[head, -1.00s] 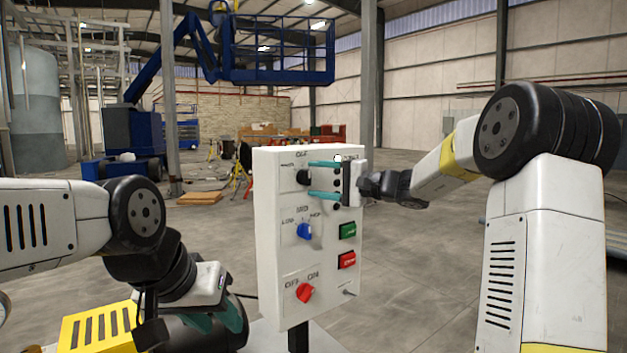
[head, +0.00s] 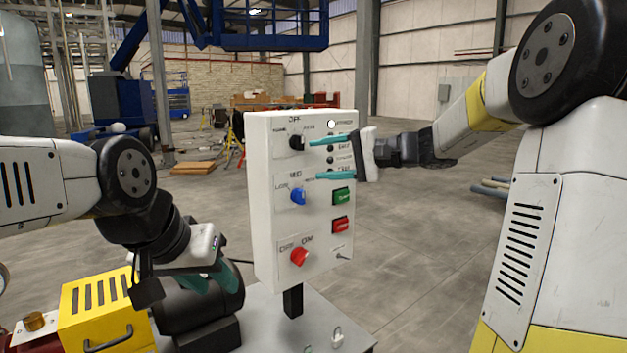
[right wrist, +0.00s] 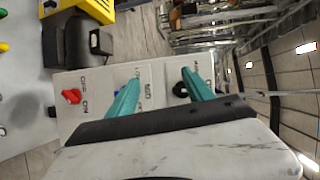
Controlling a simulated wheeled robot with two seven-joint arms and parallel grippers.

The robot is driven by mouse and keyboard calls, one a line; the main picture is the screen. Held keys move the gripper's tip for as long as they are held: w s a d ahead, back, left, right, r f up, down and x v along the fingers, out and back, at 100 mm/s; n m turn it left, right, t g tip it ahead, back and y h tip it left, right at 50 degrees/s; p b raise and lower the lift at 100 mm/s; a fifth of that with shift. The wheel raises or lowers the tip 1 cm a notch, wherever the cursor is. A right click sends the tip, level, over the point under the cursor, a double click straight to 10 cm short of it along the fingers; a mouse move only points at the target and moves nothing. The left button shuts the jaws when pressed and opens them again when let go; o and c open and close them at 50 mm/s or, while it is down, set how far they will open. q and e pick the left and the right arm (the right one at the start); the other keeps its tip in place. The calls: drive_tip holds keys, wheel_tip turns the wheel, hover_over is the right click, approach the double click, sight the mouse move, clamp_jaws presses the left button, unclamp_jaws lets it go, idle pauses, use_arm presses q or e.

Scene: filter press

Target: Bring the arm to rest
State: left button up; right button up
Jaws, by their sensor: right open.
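A white control panel (head: 262,200) stands upright on a post. It carries a black knob (head: 296,142), a blue knob (head: 298,197), a red knob (head: 299,257), a green button (head: 342,196) and a red button (head: 341,225). My right gripper (head: 316,160) is open and empty in front of the panel's upper right, its teal fingers apart. In the right wrist view its fingers (right wrist: 160,90) overlap the panel face, with the red knob (right wrist: 71,96) left of them; contact cannot be judged. My left gripper (head: 210,282) hangs low left of the panel, its fingers partly hidden.
A yellow box with a handle (head: 105,315) and a dark motor-like cylinder (head: 212,305) sit at lower left. The panel's post stands on a grey base plate (head: 320,338). Open floor (head: 420,250) lies right of the panel. A blue lift stands far behind.

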drive_tip(key=s+f+n+g+h, duration=0.1)
drive_tip(key=s+f+n+h, duration=0.15)
drive_tip(key=s, duration=0.55)
drive_tip(key=s+f+n+g+h, duration=0.1)
drive_tip(key=s+f+g+h, duration=0.2)
drive_tip(key=s, duration=0.5)
drive_tip(key=s+d+f+n+t+h, duration=0.2)
drive_tip(key=s+d+f+h, duration=0.4)
drive_tip(key=s+d, duration=0.3)
drive_tip(key=shift+s+d+f+t, duration=0.25)
drive_tip(key=shift+s+f+t, duration=0.25)
drive_tip(key=shift+s+f, duration=0.4)
drive_tip(key=shift+r, duration=0.1)
